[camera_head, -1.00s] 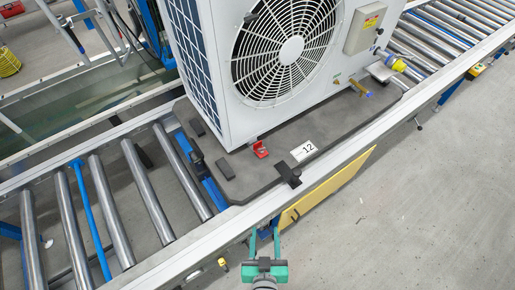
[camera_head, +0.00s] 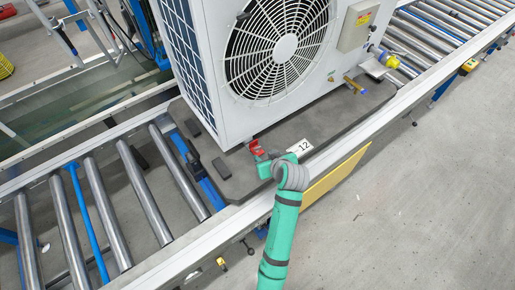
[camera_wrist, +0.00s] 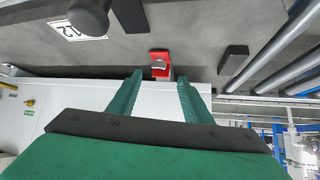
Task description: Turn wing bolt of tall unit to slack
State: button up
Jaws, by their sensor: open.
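The tall unit (camera_head: 215,85) is a white fan unit standing on a dark grey pallet (camera_head: 236,182). A small red fitting (camera_head: 257,148) sits at the foot of its near corner; in the wrist view it (camera_wrist: 160,56) carries a grey metal piece (camera_wrist: 159,65), and I cannot tell clearly whether that is the wing bolt. My green gripper (camera_wrist: 158,76) is open, its two fingers on either side of the red fitting and pointing at it. In the head view my wrist partly hides the gripper beside the fitting. Contact is not visible.
A label marked 12 (camera_head: 300,147) lies on the pallet, beside a dark round knob (camera_wrist: 88,17) in the wrist view. Roller conveyor (camera_head: 145,190) runs left and right of the pallet, with a pale side rail (camera_head: 350,128).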

aim_at(258, 148)
jog(key=x, duration=1)
jog(key=shift+w+a+r, duration=0.1)
jog(key=shift+w+r, duration=0.1)
jog(key=shift+w, duration=0.45)
jog(key=shift+n, duration=0.3)
jog(key=c, duration=1.1)
